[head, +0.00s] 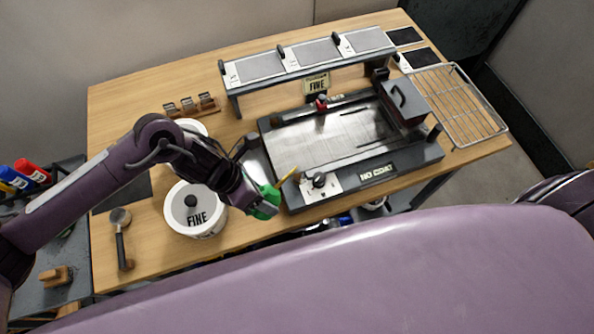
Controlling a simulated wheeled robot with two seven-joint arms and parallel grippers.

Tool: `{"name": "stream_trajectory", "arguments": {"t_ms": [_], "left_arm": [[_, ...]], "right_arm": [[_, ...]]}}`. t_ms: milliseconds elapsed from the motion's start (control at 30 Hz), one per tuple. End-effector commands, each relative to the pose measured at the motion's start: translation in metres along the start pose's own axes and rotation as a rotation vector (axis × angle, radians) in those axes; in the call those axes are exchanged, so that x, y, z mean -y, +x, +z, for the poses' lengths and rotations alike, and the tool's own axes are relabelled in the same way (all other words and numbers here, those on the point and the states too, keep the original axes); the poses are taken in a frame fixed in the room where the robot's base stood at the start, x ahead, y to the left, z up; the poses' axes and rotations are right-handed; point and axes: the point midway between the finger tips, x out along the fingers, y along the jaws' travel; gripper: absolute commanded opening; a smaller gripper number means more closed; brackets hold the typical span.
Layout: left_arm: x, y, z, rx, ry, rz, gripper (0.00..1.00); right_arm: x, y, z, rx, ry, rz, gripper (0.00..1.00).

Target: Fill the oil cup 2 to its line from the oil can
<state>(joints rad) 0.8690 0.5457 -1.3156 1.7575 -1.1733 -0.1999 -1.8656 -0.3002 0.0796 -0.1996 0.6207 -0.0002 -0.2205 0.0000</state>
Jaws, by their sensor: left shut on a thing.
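My left gripper (252,201) is shut on the green oil can (267,205), in front of the machine's near left corner. The can's thin yellow spout (288,175) points up and to the right, over the machine's edge. The gripper hides part of the can. I cannot make out which part is oil cup 2, and no fill line can be read. My right gripper is out of view.
The flat grey machine (430,152) stands on the wooden table (150,95), with a dark knob (319,180) at its near left. White tubs marked FINE (197,218) stand left of the can. A scoop (122,240) lies farther left. A wire rack (456,105) is at the right.

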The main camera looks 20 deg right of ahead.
Motion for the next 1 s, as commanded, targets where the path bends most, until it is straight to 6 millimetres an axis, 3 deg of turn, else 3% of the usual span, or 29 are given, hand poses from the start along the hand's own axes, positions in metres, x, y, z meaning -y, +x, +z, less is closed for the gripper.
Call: {"name": "stream_trajectory", "arguments": {"t_ms": [567,1000], "left_arm": [[0.005,0.01,0.007,0.09,0.041,-0.007,0.37],[-0.005,0.017,-0.008,0.171,0.067,0.03,0.37]], "right_arm": [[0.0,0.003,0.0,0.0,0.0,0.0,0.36],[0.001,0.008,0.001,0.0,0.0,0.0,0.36]]}}
